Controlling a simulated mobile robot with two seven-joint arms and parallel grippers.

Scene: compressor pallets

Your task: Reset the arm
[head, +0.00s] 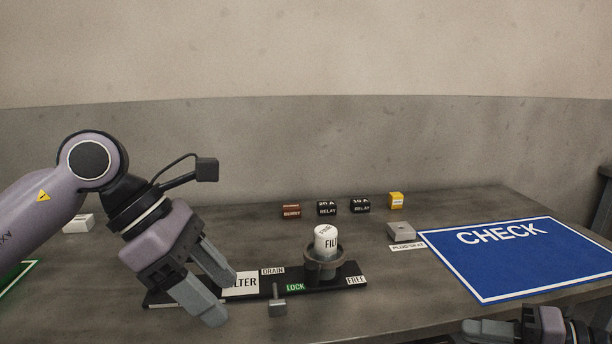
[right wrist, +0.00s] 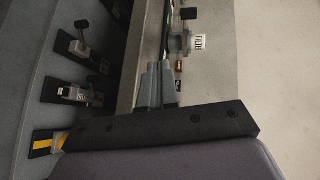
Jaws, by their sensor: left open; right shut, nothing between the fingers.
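My left gripper (head: 218,290) is open and empty in the head view, low over the left part of the black filter base (head: 345,279). A white filter (head: 326,238) stands upright in a grey round holder (head: 323,266) on that base; it also shows small in the right wrist view (right wrist: 199,42). Labels on the base read DRAIN, LOCK and FREE, and the gripper partly covers the FILTER label (head: 242,283). My right gripper is at the bottom right edge of the head view, partly cut off. In the right wrist view its fingers (right wrist: 158,85) are shut together with nothing between them.
A blue CHECK mat (head: 525,257) lies at the right. Several small blocks stand at the back, including a brown one (head: 291,211), black relays (head: 327,208) and a yellow one (head: 396,200). A grey plug seat (head: 401,231) stands beside the mat. A small metal fixture (head: 277,305) is in front of the base.

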